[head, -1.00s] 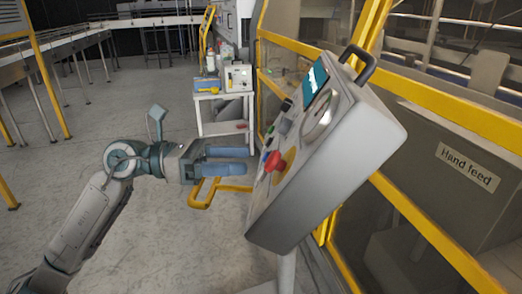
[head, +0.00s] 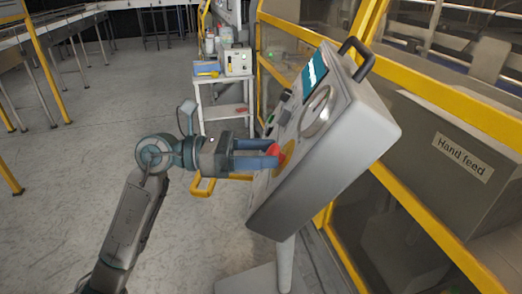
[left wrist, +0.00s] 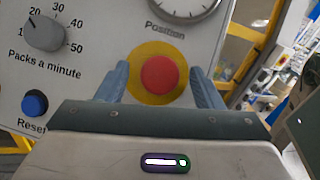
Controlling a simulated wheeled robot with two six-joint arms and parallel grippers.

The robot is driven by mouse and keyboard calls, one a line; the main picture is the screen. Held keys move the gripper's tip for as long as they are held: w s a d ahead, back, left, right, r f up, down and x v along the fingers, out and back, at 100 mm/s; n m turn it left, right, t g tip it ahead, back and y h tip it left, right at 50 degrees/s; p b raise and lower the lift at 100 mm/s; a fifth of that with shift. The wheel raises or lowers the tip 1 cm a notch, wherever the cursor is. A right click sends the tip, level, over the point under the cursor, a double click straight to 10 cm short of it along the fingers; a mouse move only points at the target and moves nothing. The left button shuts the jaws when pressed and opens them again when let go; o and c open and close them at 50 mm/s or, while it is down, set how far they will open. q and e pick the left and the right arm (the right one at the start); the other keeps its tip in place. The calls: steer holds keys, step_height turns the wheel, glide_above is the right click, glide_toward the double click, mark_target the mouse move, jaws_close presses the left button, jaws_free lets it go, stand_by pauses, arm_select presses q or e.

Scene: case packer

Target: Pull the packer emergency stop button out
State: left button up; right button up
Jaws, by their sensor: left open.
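The red emergency stop button (left wrist: 159,75) sits on a yellow round plate (left wrist: 152,53) on the grey packer control panel (head: 330,150). In the head view the button (head: 279,150) is partly hidden by my left gripper's fingers. My left gripper (head: 277,155) is open, its two blue fingers pointing at the panel with the tips at the button. In the left wrist view the fingers (left wrist: 160,85) stand on either side of the button, with a gap to each side. Whether the tips touch the panel I cannot tell. My right gripper is out of view.
A blue Reset button (left wrist: 35,103) and a Packs a minute knob (left wrist: 45,33) are left of the button; a Position dial (left wrist: 183,8) is above. A yellow-framed guard (head: 430,215) stands behind the panel. A small white trolley (head: 223,84) stands further back.

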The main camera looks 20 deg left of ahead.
arm_select(q)
steer(key=c, duration=1.1)
steer(key=shift+a+b, duration=0.2)
steer(key=shift+b, duration=0.25)
steer(key=shift+s+a+r, duration=0.1)
steer(key=shift+a+r, duration=0.1)
steer(key=shift+a, duration=0.05)
steer(key=shift+r, duration=0.1)
steer(key=o, duration=1.1)
steer(key=shift+a, duration=0.1)
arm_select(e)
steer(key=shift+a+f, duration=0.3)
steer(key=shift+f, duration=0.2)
arm_select(q)
steer(key=shift+a, duration=0.1)
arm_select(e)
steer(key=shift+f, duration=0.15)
